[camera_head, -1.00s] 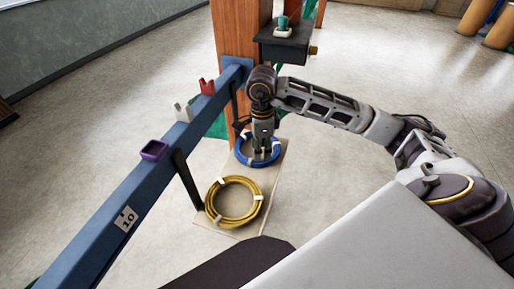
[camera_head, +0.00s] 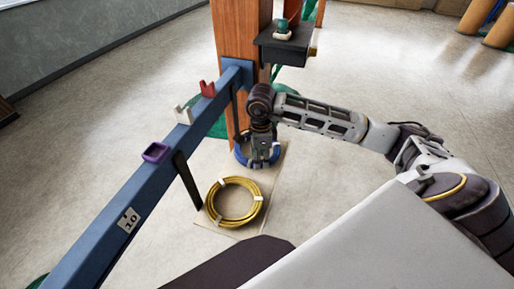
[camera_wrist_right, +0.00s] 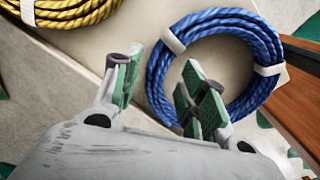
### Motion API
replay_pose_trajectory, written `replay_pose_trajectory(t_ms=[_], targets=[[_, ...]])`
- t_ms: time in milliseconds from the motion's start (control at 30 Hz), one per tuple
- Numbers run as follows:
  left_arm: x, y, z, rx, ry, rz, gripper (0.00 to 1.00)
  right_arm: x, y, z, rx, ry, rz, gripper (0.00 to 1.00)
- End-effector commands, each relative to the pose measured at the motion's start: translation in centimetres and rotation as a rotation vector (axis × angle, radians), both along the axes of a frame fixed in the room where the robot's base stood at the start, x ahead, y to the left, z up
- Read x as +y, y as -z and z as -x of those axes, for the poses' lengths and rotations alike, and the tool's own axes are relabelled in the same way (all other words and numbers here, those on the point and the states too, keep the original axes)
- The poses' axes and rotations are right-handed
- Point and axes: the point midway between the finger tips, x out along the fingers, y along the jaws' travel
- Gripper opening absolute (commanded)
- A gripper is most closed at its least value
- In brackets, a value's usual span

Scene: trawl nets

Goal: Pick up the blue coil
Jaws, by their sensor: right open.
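The blue coil (camera_head: 241,153) lies flat on a pale board on the floor, at the foot of the wooden post. It is a rope ring with white ties. In the head view my right gripper (camera_head: 262,163) hangs over it and hides much of it. In the right wrist view the blue coil (camera_wrist_right: 262,45) fills the upper right. There my right gripper (camera_wrist_right: 160,88) is open and empty between its green-padded fingers. One finger overlaps the ring's inside and lower edge in the picture; the other shows outside its left side. I cannot tell whether they touch it. My left gripper is out of view.
A yellow coil (camera_head: 257,190) lies on the same board (camera_head: 270,200), nearer to me. A blue rail (camera_head: 100,225) with red, white and purple holders runs along the left. The wooden post (camera_head: 240,40) and a dark shelf (camera_head: 287,47) stand behind. Open floor lies to the right.

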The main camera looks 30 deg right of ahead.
Motion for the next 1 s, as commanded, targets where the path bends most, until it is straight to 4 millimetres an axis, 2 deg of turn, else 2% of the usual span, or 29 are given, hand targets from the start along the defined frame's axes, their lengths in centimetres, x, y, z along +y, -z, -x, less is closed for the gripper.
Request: replay_pose_trajectory(t_ms=[233, 700, 1000], targets=[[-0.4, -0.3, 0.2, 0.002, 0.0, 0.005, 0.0, 0.0, 1.8, 0.0, 0.001, 0.001, 0.0, 0.42], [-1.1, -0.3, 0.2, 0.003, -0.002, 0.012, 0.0, 0.0, 1.8, 0.0, 0.0, 0.0, 0.0, 0.42], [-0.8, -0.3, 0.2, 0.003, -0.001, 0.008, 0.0, 0.0, 1.8, 0.0, 0.0, 0.0, 0.0, 0.05]])
